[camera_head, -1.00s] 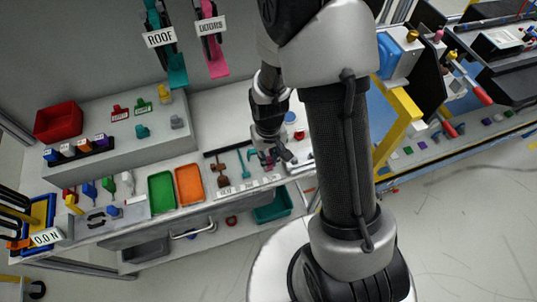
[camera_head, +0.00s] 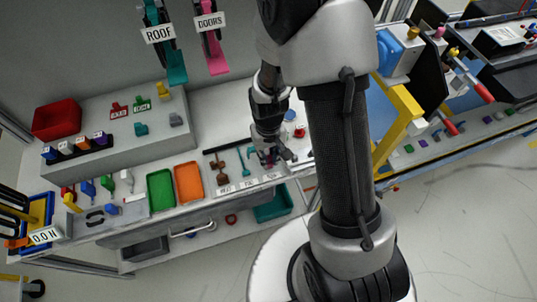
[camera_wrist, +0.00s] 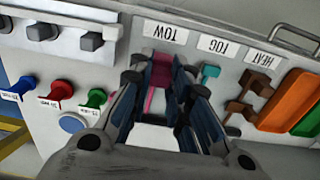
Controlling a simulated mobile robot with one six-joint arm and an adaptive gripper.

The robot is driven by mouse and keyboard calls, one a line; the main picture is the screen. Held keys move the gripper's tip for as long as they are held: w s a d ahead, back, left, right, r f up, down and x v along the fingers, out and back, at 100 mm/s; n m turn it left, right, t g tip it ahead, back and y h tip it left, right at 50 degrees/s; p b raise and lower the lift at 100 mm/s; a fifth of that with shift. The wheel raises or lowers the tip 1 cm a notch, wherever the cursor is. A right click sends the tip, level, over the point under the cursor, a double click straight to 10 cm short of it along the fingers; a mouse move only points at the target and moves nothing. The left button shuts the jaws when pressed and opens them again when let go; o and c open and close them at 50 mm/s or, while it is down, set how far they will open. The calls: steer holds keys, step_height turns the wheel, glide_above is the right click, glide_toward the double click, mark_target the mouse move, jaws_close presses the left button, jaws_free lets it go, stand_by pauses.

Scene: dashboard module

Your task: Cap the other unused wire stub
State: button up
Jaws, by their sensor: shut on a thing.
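A magenta piece (camera_wrist: 163,62) runs toward the TOW label (camera_wrist: 165,33) in the wrist view. My gripper (camera_wrist: 168,75) has its fingers closed around this piece, low over the bench front; it also shows in the head view (camera_head: 272,159). The fingers hide part of the piece, so I cannot tell whether it is a stub, a plug or a cap. A teal piece (camera_wrist: 209,73) lies by the FOG label (camera_wrist: 218,45), and brown pieces (camera_wrist: 249,96) lie by the HEAT label (camera_wrist: 260,56). They stand apart from my fingers.
An orange tray (camera_head: 188,182) and a green tray (camera_head: 160,190) lie left of the labels. Red (camera_wrist: 62,90), green (camera_wrist: 96,98) and blue (camera_wrist: 23,85) labelled knob-like parts stand left of my gripper in the wrist view. A teal bin (camera_head: 273,206) sits below the bench.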

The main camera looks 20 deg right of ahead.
mark_target(268, 157)
steer(key=shift+f+b, duration=0.9)
steer(key=shift+f, duration=0.2)
stand_by(0.8)
steer(key=shift+r+p, duration=0.65)
steer(key=shift+r, duration=0.15)
steer(key=shift+f+b, duration=0.8)
steer(key=shift+f, duration=0.1)
stand_by(1.1)
steer(key=o, duration=0.8)
steer(key=shift+r, duration=0.1)
step_height(268, 157, up, 12)
steer(key=shift+f, duration=0.1)
steer(key=shift+c, duration=0.6)
